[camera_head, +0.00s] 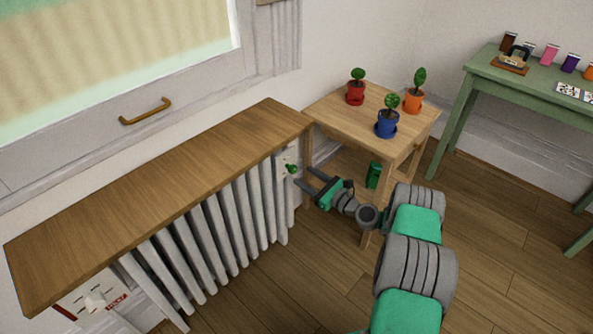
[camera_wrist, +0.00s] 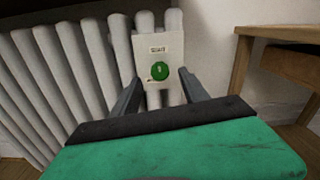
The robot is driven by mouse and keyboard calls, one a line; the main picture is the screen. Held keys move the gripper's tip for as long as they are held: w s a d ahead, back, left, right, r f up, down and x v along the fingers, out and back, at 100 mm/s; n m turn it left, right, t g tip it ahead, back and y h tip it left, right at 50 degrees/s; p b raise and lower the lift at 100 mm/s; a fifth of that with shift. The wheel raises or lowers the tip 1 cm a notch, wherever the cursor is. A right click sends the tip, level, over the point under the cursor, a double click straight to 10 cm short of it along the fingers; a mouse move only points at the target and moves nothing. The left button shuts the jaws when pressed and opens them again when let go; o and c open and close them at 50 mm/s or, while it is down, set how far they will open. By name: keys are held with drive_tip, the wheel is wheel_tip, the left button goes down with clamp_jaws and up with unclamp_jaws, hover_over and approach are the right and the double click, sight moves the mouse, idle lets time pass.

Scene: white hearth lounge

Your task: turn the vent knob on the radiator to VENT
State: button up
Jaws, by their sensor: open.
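The green vent knob (camera_head: 291,169) sits on a pale plate at the right end of the white radiator (camera_head: 237,222). In the wrist view the round knob (camera_wrist: 159,70) has a small lighter mark, and a label plate (camera_wrist: 158,49) above it carries text too small to read. My gripper (camera_head: 303,182) is open, with its two dark fingers pointing at the knob. In the wrist view the fingers (camera_wrist: 158,88) stand to either side of the knob. The knob appears apart from both fingers, with a gap in front of them.
A wooden shelf (camera_head: 160,190) covers the radiator's top. A small wooden table (camera_head: 335,112) with red, blue and orange plant pots stands close on the right. A green watering can or similar object (camera_head: 373,175) is beneath it. A green table (camera_head: 485,75) stands farther right.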

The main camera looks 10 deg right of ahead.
sight(295, 170)
drive_tip(key=x, duration=0.5)
drive_tip(key=shift+c, duration=0.2)
clamp_jaws()
